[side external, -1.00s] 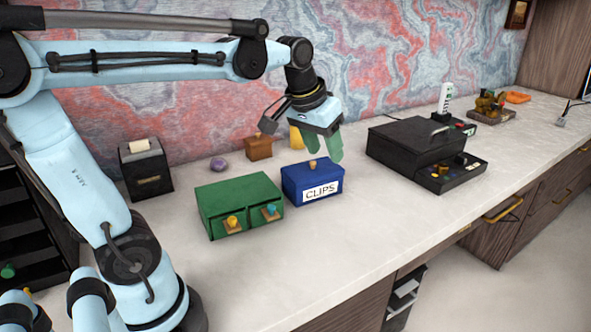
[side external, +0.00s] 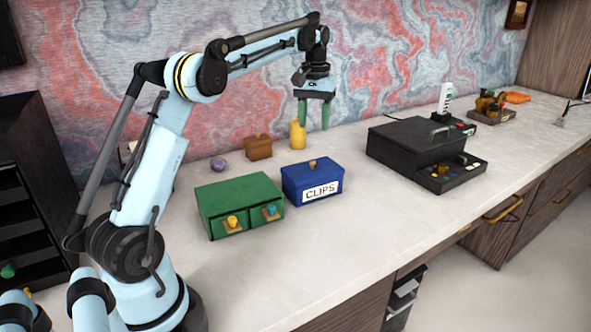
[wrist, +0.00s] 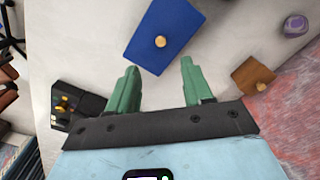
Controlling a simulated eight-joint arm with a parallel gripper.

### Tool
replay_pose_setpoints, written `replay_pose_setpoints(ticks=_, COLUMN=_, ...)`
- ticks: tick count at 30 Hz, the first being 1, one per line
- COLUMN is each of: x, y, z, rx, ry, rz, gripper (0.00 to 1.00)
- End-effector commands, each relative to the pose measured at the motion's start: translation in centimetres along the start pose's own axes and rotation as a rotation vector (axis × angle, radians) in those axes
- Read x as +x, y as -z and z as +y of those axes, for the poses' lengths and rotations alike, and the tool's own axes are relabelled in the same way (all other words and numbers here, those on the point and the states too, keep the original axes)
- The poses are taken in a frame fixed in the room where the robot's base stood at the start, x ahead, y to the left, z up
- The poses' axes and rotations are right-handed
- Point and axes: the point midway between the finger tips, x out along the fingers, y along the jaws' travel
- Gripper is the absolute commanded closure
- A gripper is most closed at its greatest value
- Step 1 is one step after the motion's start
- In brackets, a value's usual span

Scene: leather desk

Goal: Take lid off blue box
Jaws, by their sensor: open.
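The blue box (side external: 312,187) stands on the desk with a white label reading CLIPS. Its blue lid (side external: 300,172) is on it, with a round tan knob (side external: 312,163) on top. In the wrist view the lid (wrist: 178,32) and its knob (wrist: 161,41) show beyond the fingertips. My gripper (side external: 313,127) is open and empty, pointing down. It is raised above the desk, behind the box in the side view. In the wrist view its two green fingers (wrist: 160,75) are spread, with the box ahead of them.
A green two-drawer box (side external: 240,204) stands just left of the blue box. A yellow cylinder (side external: 297,135), a small brown box (side external: 258,147) and a purple item (side external: 218,165) are behind. A black case (side external: 410,145) stands right. The desk front is clear.

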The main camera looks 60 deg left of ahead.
Motion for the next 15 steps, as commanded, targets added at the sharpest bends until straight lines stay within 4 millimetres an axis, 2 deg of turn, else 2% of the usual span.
replay_pose_setpoints(ticks=9, x=4.5, y=0.0, z=0.0, rx=0.001, ry=0.000, rz=0.001, gripper=0.50)
replay_pose_setpoints(ticks=15, x=6.1, y=0.0, z=0.0, rx=0.002, ry=0.000, rz=0.002, gripper=0.50)
